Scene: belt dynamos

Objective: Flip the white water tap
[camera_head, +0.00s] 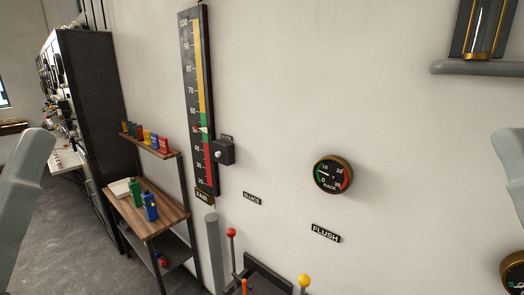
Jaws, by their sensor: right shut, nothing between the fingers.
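I cannot make out a white water tap in this view. A small dark wall box (224,151) with a pale round knob (217,154) sits beside the tall scale board. Lever tops with a red knob (231,232) and a yellow knob (304,280) rise at the bottom edge, with an orange one (245,286) between them. A grey link of my left arm shows at the left edge and one of my right arm at the right edge. The fingers of both grippers are outside the picture.
A wooden table (172,216) with blue and green objects stands at left, below a small shelf (158,150). A round gauge (333,174) and a FLUSH label (325,233) are on the wall. A pipe shelf (480,69) is at upper right.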

